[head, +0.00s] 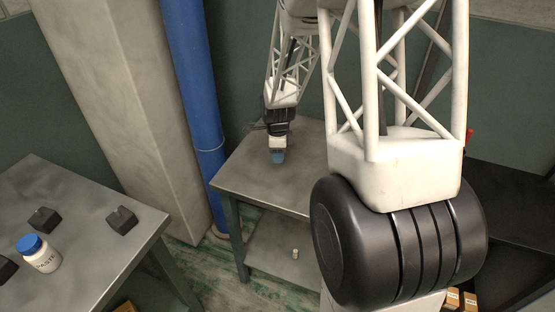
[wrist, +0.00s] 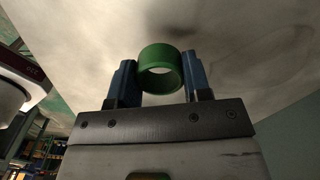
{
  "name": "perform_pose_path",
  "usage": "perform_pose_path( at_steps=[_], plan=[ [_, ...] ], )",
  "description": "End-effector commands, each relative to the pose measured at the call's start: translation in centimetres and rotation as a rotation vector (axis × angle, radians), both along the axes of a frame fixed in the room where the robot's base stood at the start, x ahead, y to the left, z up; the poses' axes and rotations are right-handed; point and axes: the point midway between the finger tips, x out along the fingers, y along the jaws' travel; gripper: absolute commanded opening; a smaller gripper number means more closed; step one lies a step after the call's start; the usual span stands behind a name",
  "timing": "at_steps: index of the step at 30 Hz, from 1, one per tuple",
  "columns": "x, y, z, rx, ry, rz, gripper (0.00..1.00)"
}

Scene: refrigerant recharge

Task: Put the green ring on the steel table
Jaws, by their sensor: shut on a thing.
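The green ring (wrist: 160,54) shows in the wrist view between the two blue fingers of my gripper (wrist: 160,75), which is shut on it. Its round opening faces the camera. In the head view my gripper (head: 278,157) is over the back part of a grey steel table (head: 240,183) in the middle. I cannot make out the ring in the head view, nor tell the exact gap between the fingertips and the tabletop. A mottled pale surface fills the background behind the ring in the wrist view.
Another grey metal table (head: 105,205) at left holds a white bottle with a blue cap (head: 40,255) and several dark blocks (head: 121,220). A blue pipe (head: 196,85) and a concrete pillar (head: 130,100) stand left of the middle table. Its visible top is otherwise clear.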

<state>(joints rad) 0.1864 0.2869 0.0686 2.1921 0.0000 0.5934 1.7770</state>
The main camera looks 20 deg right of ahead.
Motion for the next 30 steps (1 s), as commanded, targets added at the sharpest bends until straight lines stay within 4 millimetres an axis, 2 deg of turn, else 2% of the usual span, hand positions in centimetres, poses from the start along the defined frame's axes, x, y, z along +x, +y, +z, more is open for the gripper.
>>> perform_pose_path(
  at_steps=[12, 27, 28, 30],
  plan=[
    [0.0, 0.0, -3.0, 0.001, 0.002, 0.0, 0.23],
    [0.0, 0.0, -3.4, 0.0, 0.001, 0.0, 0.23],
    [0.0, 0.0, -3.4, 0.0, 0.0, 0.0, 0.49],
    [0.0, 0.0, -3.4, 0.0, 0.0, 0.0, 0.6]
  ],
)
